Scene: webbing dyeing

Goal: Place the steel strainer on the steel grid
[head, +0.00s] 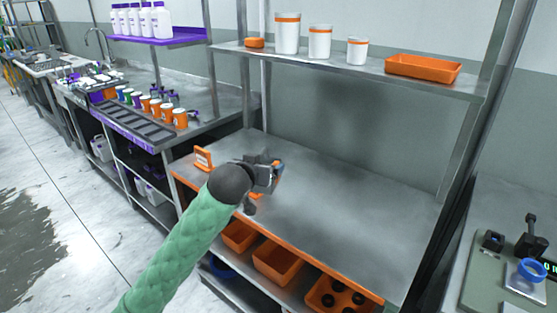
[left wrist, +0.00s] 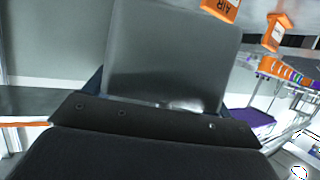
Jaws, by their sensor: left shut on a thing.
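My left gripper (head: 266,178) is over the left part of the bare steel table, coming in from the lower left on a green-sleeved arm. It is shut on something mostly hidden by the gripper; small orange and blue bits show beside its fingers. In the left wrist view a smooth grey panel (left wrist: 170,55) stands in front of the dark gripper body; I cannot tell whether it is part of the held thing. I cannot make out the steel strainer or the steel grid for certain in either view. My right gripper is not in view.
The steel table (head: 340,220) is clear to the right of my gripper. An orange sign (head: 203,159) stands at its left corner. Orange bins (head: 277,262) sit below. A shelf above holds white tubs (head: 320,42) and an orange tray (head: 423,68). A scale (head: 526,278) is at right.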

